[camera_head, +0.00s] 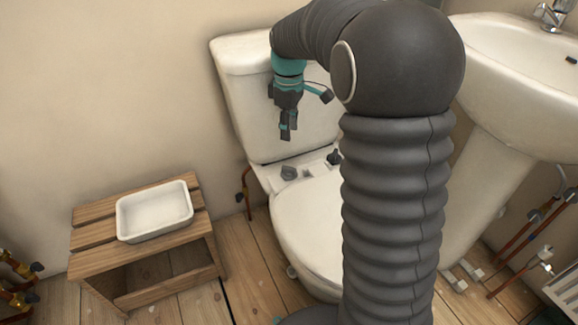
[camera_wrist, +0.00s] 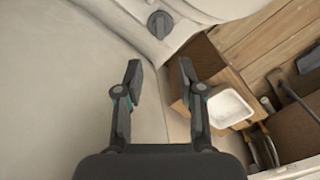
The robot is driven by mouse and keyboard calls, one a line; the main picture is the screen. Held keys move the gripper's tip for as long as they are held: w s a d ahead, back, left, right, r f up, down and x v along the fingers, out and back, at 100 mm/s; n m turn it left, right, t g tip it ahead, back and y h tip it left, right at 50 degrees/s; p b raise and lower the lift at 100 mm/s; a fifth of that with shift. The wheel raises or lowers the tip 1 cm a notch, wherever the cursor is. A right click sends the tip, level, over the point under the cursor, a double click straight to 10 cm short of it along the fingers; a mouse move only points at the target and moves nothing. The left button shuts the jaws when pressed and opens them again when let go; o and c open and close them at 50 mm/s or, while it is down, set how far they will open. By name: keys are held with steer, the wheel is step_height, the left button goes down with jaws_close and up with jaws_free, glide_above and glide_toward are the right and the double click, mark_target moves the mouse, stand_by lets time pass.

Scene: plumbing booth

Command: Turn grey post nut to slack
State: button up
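A grey post nut (camera_head: 289,172) sits on the ledge at the back of the toilet bowl, on the left. A darker nut (camera_head: 333,157) sits on the same ledge further right, partly beside my arm. In the wrist view one dark grey nut (camera_wrist: 160,23) with a raised bar across its top shows at the top centre, beyond my fingertips; it looks like the left one. My gripper (camera_head: 287,132) hangs fingers down in front of the cistern, above the nuts. In the wrist view my gripper (camera_wrist: 159,78) has its fingers apart, with nothing between them.
The white cistern (camera_head: 240,90) stands close behind my gripper. A wooden stool (camera_head: 90,236) with a white tray (camera_head: 124,228) stands left of the toilet (camera_head: 300,225). A basin (camera_head: 485,50) is at right. Copper pipes show at both sides. Some floor between stool and toilet is clear.

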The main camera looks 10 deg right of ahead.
mark_target(289, 168)
step_height(289, 168, down, 14)
steer(key=shift+r+b, duration=0.25)
steer(key=shift+b, duration=0.8)
jaws_close()
